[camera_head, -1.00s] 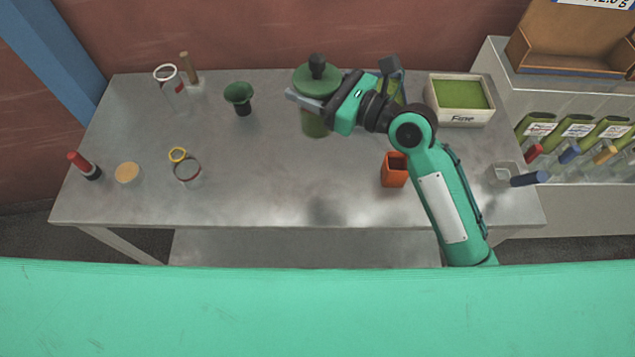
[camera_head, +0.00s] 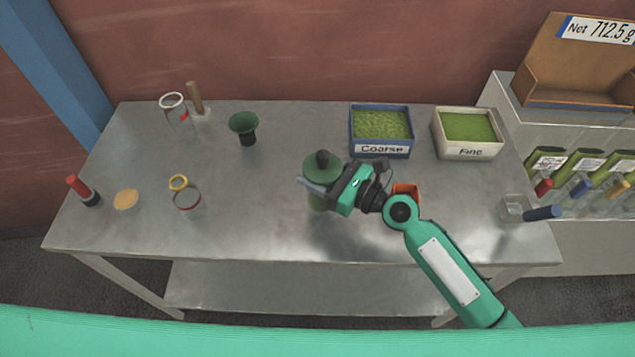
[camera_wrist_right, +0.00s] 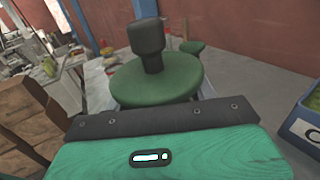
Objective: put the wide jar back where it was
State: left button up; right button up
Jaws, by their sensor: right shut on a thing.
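The wide jar (camera_head: 322,166) has a round green lid with a dark knob and a green body. My right gripper (camera_head: 318,187) is shut on it and holds it upright over the middle of the table. The gripper's fingers and wrist hide part of the jar's body, and I cannot tell whether its base touches the table. In the right wrist view, the jar's lid and knob (camera_wrist_right: 158,82) stand just beyond the gripper body. My left gripper is not in view.
A Coarse box (camera_head: 380,150) and a Fine box (camera_head: 467,152) stand at the back right. An orange container (camera_head: 406,189) is partly hidden behind my right wrist. The table's front middle (camera_head: 270,225) is clear.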

jog(key=shift+f+b, duration=0.45)
jog(key=shift+f, duration=1.4)
jog(key=shift+f, duration=0.1)
jog(key=shift+f, duration=0.15)
jog(key=o, duration=1)
jog(key=shift+c, duration=0.2)
